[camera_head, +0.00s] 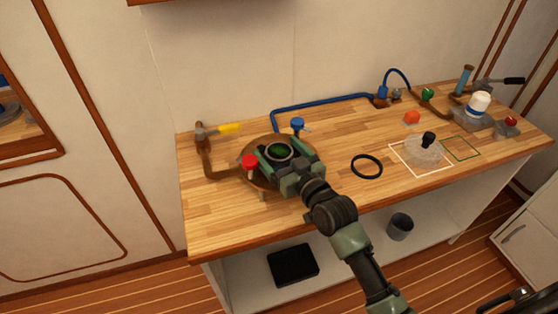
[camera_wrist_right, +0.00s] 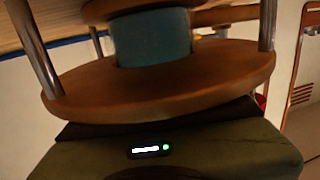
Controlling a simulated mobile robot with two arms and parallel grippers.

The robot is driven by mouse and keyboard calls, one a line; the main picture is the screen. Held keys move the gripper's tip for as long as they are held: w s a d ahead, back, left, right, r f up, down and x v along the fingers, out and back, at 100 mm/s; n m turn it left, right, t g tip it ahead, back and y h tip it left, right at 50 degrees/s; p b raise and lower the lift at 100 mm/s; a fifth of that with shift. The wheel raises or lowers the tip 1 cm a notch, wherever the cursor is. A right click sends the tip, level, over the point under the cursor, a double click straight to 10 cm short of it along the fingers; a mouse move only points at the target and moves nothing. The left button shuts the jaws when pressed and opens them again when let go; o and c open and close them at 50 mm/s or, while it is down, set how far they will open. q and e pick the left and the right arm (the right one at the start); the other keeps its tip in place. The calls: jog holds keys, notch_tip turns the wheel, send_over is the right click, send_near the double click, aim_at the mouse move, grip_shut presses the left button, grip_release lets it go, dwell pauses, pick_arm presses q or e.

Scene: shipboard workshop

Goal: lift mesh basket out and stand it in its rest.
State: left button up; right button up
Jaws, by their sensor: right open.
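A strainer body (camera_head: 247,176) with a round bronze-brown flange stands at the left of the workbench. Its top opening (camera_head: 279,151) is a dark ring with green inside; the mesh basket cannot be made out clearly there. My right gripper (camera_head: 280,155) is open at the strainer top, its jaws around or just over the opening; contact cannot be told. In the right wrist view, the flange (camera_wrist_right: 170,90), steel rods and a bluish cylinder (camera_wrist_right: 150,38) fill the picture; the fingertips do not show. A green outlined square (camera_head: 460,148) lies on the right of the bench. My left gripper is not in view.
Red-handled (camera_head: 249,161) and blue-handled (camera_head: 297,124) valves flank the strainer. A black ring (camera_head: 367,166) lies mid-bench. A clear lid with a black knob (camera_head: 428,139) sits in a white outlined square. An orange block (camera_head: 411,117) and a pump (camera_head: 478,104) are farther right.

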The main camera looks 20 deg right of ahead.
jog(key=c, duration=1.5)
jog(key=shift+c, duration=0.2)
jog(key=shift+r, duration=0.1)
